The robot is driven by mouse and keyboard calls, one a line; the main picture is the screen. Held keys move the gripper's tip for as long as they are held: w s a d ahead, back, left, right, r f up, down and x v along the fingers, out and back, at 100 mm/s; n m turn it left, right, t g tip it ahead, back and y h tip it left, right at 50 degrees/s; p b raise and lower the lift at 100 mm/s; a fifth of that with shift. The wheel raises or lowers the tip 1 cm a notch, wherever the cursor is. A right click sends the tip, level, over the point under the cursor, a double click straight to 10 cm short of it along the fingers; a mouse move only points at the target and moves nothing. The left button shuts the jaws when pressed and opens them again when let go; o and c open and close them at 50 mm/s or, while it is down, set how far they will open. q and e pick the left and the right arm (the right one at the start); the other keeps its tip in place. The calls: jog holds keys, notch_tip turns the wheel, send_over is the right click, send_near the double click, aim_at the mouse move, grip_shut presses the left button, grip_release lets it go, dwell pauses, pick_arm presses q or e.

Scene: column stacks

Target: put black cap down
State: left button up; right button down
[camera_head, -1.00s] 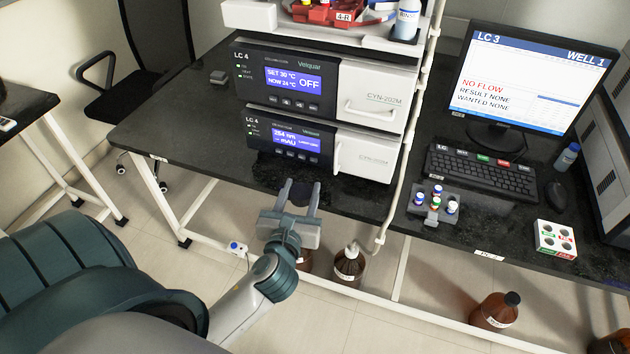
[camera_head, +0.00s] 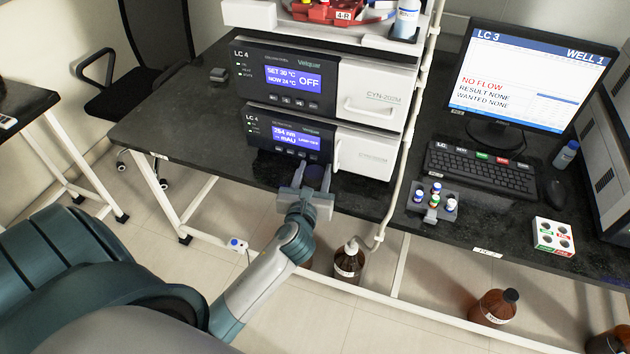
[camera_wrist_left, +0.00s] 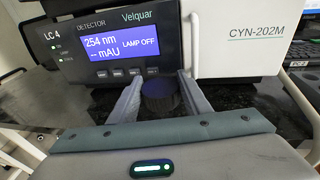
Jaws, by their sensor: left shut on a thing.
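My left gripper (camera_head: 311,177) is shut on the black cap, in front of the lower LC 4 detector unit (camera_head: 285,143) above the dark benchtop. In the left wrist view the black cap (camera_wrist_left: 159,95) is a dark, round, ridged thing between the two grey fingers (camera_wrist_left: 160,98). It is dim against the black bench, and I cannot tell whether it touches the surface. My right gripper is not in view.
A grey vial rack (camera_head: 434,203), keyboard (camera_head: 482,172) and white vial box (camera_head: 554,237) stand further right. Brown bottles (camera_head: 494,307) stand below.

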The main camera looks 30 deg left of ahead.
aim_at(315, 188)
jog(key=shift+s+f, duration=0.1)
